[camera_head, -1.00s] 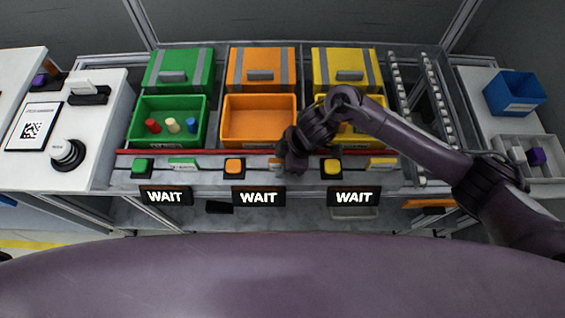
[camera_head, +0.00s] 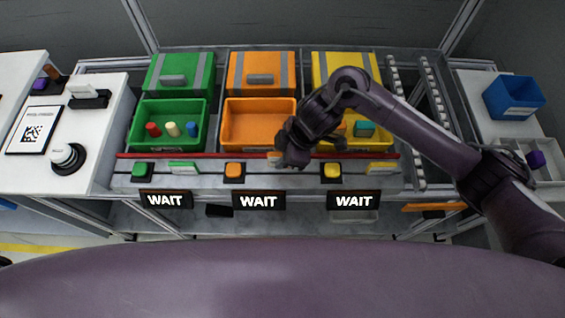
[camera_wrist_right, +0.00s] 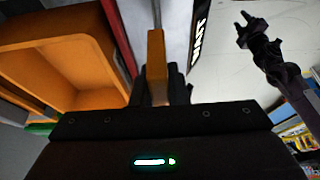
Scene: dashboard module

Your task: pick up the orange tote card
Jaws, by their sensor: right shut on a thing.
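The orange tote card (camera_wrist_right: 156,62) is between the fingers of my right gripper (camera_wrist_right: 165,95) in the right wrist view, and the jaws are shut on it. In the head view my right gripper (camera_head: 284,160) is over the front ledge, in front of the orange bin (camera_head: 259,141). Only a small orange edge of the card (camera_head: 272,154) shows beside the fingers there. My left gripper (camera_wrist_right: 244,24) shows only in the right wrist view, at the upper right, apart from the card, with its fingers spread and empty.
A green card (camera_head: 184,168) and a yellow card (camera_head: 381,168) rest on the ledge. Coloured buttons and WAIT displays (camera_head: 258,201) line the front. A red rail (camera_head: 200,155) runs behind the ledge. My right forearm crosses above the yellow bin and rollers.

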